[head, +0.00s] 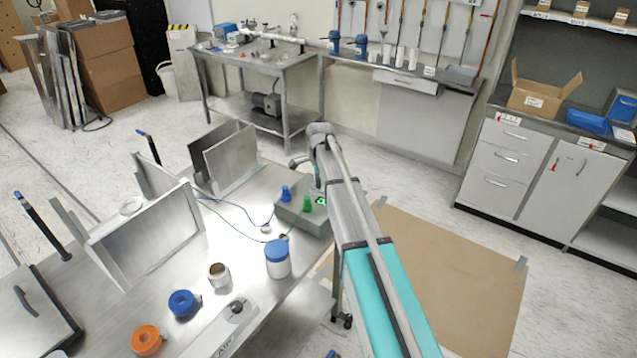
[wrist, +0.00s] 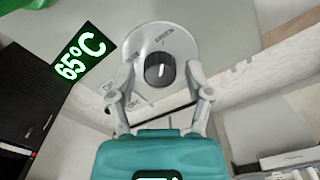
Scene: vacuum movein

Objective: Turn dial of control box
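The control box (head: 292,212) is a grey box on the metal table, with a blue and a green plug on top and a small green-lit display. In the wrist view, the display (wrist: 80,55) reads 65°C. The dial (wrist: 160,69) is a dark round knob with a white mark, on a pale round plate with lettering. My gripper (wrist: 160,74) is open, with one finger on each side of the dial. A gap shows between the fingers and the knob; I cannot tell how far above the plate the tips are. In the head view my arm hides the dial.
On the metal table (head: 205,262) stand a blue-lidded jar (head: 277,260), blue tape (head: 183,303), orange tape (head: 146,340) and several metal panels. Blue and green cables run near the box. A cardboard sheet (head: 455,270) lies on the floor at right.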

